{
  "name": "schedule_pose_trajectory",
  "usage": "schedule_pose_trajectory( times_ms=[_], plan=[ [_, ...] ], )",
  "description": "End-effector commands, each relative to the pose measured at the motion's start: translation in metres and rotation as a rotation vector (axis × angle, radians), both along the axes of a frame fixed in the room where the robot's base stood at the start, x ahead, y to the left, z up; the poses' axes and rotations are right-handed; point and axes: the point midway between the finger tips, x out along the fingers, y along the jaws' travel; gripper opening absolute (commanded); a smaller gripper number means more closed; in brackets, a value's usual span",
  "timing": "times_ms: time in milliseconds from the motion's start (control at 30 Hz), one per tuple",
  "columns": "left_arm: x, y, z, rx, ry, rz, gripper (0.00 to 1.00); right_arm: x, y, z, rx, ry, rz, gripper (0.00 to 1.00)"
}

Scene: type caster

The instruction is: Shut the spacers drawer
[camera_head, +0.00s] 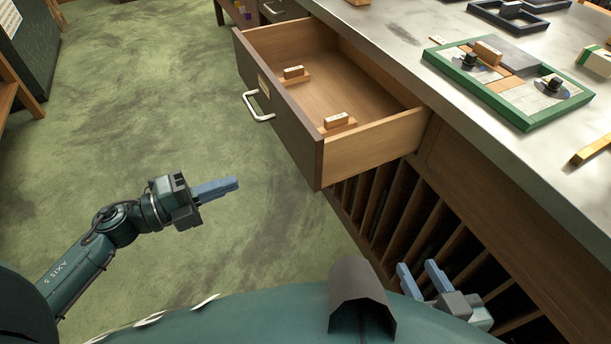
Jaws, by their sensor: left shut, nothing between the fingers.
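The drawer (290,118) is pulled out from the bench. It has a dark front with a metal handle (257,106) and a small label plate (263,86) too small to read. Inside sit two small wooden blocks (293,73) with white labels. My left gripper (236,184) is shut and empty, over the floor, left of and apart from the drawer front. My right gripper (418,275) is low beside the slotted rack, below the drawer, its two blue fingers apart. Nothing shows between them.
The metal bench top (430,110) carries a green-framed tray (508,83), dark trays (520,14) and a brass bar (590,150). A slotted wooden rack (400,215) lies under the bench. The green floor (150,90) left of the drawer is clear.

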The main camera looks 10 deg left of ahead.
Motion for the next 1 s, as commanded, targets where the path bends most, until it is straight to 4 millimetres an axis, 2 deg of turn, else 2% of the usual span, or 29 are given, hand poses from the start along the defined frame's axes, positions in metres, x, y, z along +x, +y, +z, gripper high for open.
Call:
schedule_pose_trajectory(
  times_ms=[167,500,700,1000],
  plan=[
    [0.009,-0.013,0.001,0.003,-0.004,-0.005,0.00,0.000,0.000,0.001,0.001,0.001,0.001,0.36],
    [0.049,-0.072,0.002,-0.001,-0.003,-0.004,0.00,0.001,0.002,0.000,0.002,0.014,0.003,0.36],
    [0.068,-0.100,0.001,0.000,-0.002,-0.003,0.00,0.001,0.002,-0.001,0.003,0.018,0.005,0.36],
    [0.078,-0.116,0.000,0.002,0.000,-0.003,0.00,0.001,0.003,-0.002,0.004,0.021,0.005,0.36]
  ],
)
